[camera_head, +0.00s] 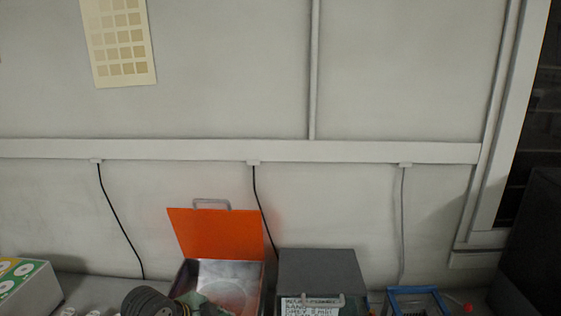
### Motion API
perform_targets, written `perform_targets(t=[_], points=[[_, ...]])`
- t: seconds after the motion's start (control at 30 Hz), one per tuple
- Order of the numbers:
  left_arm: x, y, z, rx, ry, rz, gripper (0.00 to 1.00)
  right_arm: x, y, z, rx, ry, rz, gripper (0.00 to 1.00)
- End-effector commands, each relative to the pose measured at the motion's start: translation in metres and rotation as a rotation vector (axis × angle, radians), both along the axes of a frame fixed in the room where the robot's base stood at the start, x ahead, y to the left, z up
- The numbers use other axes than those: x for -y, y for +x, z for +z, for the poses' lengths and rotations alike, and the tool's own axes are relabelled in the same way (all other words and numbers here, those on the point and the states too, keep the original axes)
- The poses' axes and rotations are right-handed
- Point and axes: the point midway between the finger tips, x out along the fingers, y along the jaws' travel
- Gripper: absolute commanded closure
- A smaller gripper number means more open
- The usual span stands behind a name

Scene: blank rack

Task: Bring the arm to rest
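Neither of my grippers shows in the head view, and I cannot make out either arm for certain. The view looks at a pale wall, with only the back strip of a work surface along the bottom edge. Whether the grippers are open or shut, and where they are, is hidden below or outside the picture.
An orange-lidded metal box (217,236) stands open. Right of it are a grey box (320,266) with a handwritten label and a blue-framed container (416,291). A dark ribbed round thing (148,301) and a green-and-white box (25,285) are left. Cables hang behind.

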Motion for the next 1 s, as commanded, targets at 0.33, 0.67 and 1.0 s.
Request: perform_targets(t=[0.33,0.67,1.0], points=[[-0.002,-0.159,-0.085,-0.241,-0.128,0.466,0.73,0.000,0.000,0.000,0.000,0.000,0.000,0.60],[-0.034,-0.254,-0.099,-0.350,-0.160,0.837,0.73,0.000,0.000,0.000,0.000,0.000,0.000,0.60],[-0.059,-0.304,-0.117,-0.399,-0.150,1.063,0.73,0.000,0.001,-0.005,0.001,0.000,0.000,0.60]])
